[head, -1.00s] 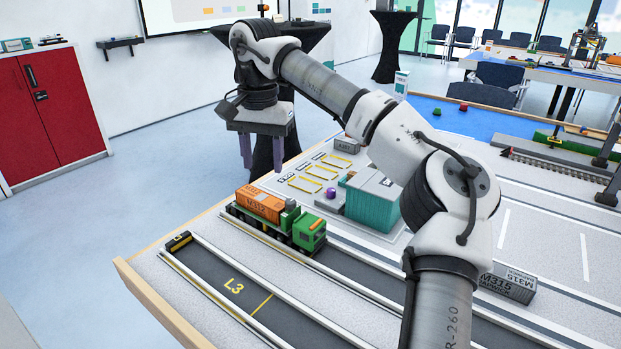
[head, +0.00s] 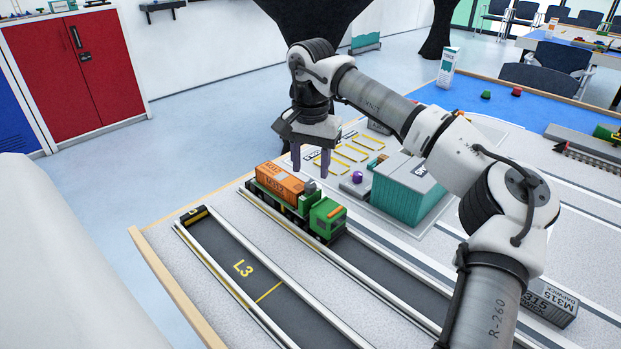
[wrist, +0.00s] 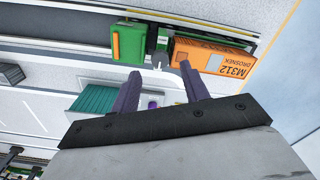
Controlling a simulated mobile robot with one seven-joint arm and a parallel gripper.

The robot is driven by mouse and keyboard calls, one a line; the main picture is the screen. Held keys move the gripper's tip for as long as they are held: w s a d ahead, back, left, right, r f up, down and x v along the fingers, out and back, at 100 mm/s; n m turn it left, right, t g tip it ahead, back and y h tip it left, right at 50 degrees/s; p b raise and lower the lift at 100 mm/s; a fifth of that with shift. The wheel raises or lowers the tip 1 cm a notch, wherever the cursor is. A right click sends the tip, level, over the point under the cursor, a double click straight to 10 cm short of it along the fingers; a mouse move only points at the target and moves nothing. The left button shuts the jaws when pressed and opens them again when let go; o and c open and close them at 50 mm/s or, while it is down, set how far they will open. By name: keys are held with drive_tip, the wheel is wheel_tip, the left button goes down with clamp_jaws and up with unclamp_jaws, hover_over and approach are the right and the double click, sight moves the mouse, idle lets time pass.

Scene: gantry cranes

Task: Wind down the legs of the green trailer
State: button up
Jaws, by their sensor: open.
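A toy truck with a green cab (head: 327,217) stands in a lane on the table, with an orange container (head: 280,183) marked M312 on its green trailer (head: 272,202). I cannot make out the trailer's legs in either view. My gripper (head: 311,170) is open and empty, pointing down above and behind the truck in the head view. In the wrist view my gripper (wrist: 159,72) shows both purple fingers apart, with the green cab (wrist: 129,41) and the orange container (wrist: 212,55) beyond their tips.
A teal-sided building (head: 408,192) stands right of the gripper, with a small purple object (head: 357,177) beside it. A black-and-yellow block (head: 193,215) sits at the end of lane L3, which is otherwise clear near it. A grey M315 container (head: 545,302) lies at right, near my arm.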

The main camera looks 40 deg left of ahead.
sight(310, 184)
drive_tip(key=shift+f, duration=2)
drive_tip(key=shift+c, duration=0.5)
clamp_jaws()
